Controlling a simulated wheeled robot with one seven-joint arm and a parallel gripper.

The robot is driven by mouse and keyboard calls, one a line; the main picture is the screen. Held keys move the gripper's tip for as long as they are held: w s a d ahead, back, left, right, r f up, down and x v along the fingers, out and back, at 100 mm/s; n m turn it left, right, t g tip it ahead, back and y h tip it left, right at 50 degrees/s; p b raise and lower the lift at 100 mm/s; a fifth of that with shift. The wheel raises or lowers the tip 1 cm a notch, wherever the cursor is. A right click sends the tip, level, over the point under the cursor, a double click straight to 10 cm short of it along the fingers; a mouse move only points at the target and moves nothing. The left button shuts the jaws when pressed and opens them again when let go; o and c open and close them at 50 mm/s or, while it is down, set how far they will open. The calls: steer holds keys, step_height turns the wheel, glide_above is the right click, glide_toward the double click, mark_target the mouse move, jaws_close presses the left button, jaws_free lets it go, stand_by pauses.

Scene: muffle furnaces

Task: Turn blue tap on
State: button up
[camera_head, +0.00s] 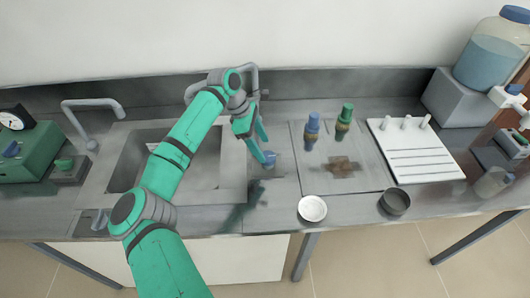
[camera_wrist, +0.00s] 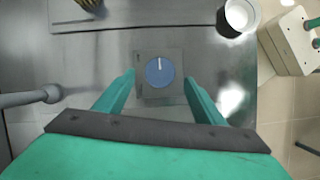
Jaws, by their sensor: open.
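The blue tap knob (camera_head: 269,158) sits on the steel worktop just right of the sink, partly covered by a finger in the head view. In the wrist view it is a round blue knob (camera_wrist: 160,72) on a square grey plate, with a white mark pointing to the top of the picture. My gripper (camera_head: 265,148) is open and points down over the knob. In the wrist view its two fingers (camera_wrist: 160,80) lie on either side of the knob with a gap on each side. Their height above the knob is hard to tell.
A grey spout (camera_wrist: 30,97) is left in the wrist view. The sink basin (camera_head: 135,162) lies left of my gripper. To the right are blue-capped (camera_head: 312,128) and green-capped (camera_head: 345,118) bottles, a white dish (camera_head: 312,208), a dark cup (camera_head: 395,202) and a white rack (camera_head: 415,155).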

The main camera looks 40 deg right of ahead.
mark_target(267, 156)
steer(key=x, duration=0.4)
steer(key=shift+f, duration=0.1)
steer(key=shift+s, duration=0.1)
steer(key=c, duration=1.1)
steer(key=shift+o, duration=0.2)
steer(key=shift+a, duration=0.1)
